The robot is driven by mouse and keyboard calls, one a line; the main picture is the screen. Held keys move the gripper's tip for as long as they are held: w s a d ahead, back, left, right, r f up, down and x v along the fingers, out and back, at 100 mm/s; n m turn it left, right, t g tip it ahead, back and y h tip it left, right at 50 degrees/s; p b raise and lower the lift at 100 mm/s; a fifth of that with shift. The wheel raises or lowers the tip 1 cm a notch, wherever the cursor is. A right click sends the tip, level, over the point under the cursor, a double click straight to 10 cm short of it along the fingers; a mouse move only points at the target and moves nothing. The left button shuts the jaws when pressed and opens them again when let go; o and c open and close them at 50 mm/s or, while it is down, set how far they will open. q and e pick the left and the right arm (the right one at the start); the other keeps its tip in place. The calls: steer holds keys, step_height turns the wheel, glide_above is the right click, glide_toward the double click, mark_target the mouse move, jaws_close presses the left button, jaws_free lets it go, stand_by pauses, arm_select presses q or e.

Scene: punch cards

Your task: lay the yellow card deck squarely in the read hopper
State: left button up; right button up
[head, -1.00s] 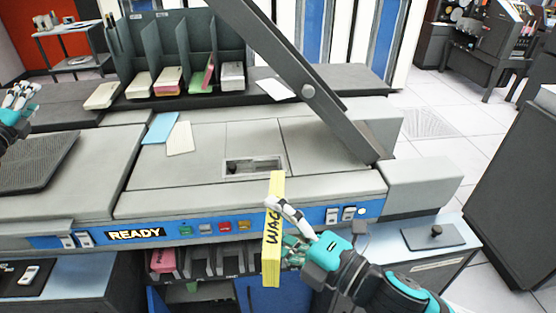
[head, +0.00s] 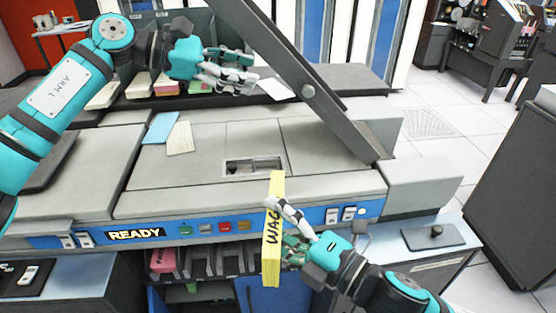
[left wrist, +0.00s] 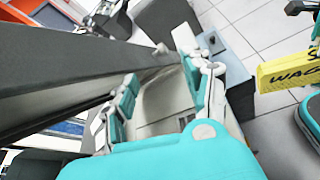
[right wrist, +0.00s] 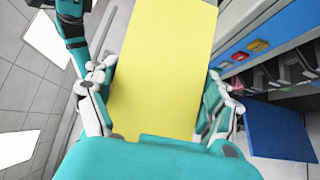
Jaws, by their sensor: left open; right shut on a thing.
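The yellow card deck (head: 272,245), with black lettering on its edge, is held on end in front of the machine's blue control strip. My right gripper (head: 284,232) is shut on it from the right. In the right wrist view the deck (right wrist: 165,65) stands between both fingers. The left wrist view shows part of the deck (left wrist: 290,70) at its right edge. My left gripper (head: 240,75) is open and empty above the back of the machine, beside the slanted grey beam (head: 310,90). A small recess (head: 252,166) lies in the machine's top; I cannot tell whether it is the read hopper.
The slanted beam rises from the machine's right end up to the left. A blue card (head: 160,128) and a cream card (head: 180,138) lie on the machine top (head: 170,185). Upright dividers with card decks stand behind. The middle of the top is clear.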

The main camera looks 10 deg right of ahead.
arm_select(q)
steer(key=s+d+f+m+g+y, duration=0.2)
steer(key=s+d+m+g+y, duration=0.15)
steer(key=s+d+m, duration=0.45)
arm_select(e)
steer(key=shift+s+d+r, duration=0.1)
arm_select(q)
steer(key=m+t+y, duration=0.2)
steer(key=m+y, duration=0.7)
steer(key=y, duration=0.1)
glide_toward(279, 217)
steer(key=w+f, duration=0.1)
steer(key=w+d+f, duration=0.1)
steer(key=w, duration=0.1)
steer(key=shift+d, duration=0.1)
steer(key=shift+a+f+m+y, duration=0.2)
steer(key=shift+m+y, duration=0.05)
steer(key=shift+m, duration=0.05)
step_height(279, 217, down, 12)
steer(key=shift+r, duration=0.15)
jaws_close()
